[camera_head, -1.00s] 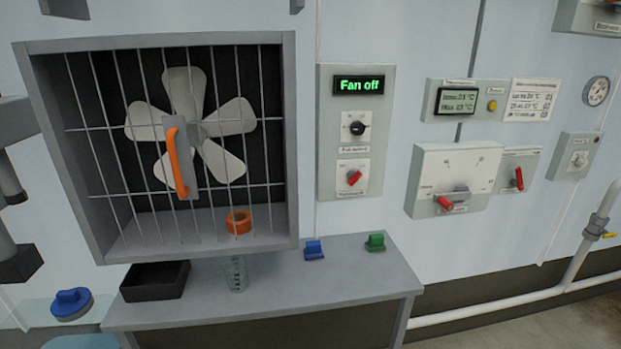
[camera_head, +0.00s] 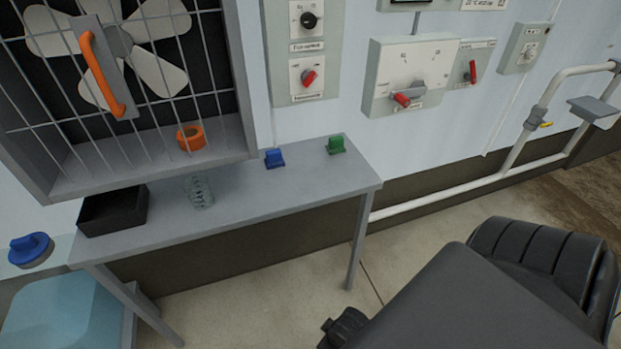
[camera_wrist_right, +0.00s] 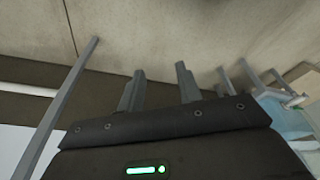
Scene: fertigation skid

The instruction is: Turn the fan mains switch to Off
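The fan panel (camera_head: 278,50) on the wall right of the fan cage carries two knobs. The lower knob (camera_head: 309,78) has a red handle on a white plate, tilted toward upper right. Its small label seems to be the mains one but is too blurred to read surely. Above it is a black round knob (camera_head: 308,20). The panel's display is cut off at the top. My right gripper (camera_wrist_right: 160,72) shows in the right wrist view, fingers apart and empty, with floor behind. It is away from the panel. My left gripper is not in view.
A grey bench (camera_head: 240,200) stands below, holding a black tray (camera_head: 113,210), a clear beaker (camera_head: 199,192), and blue (camera_head: 274,158) and green (camera_head: 336,145) pieces. A larger red-handled switch box (camera_head: 415,75) sits right of the panel. My dark right arm covers the lower right.

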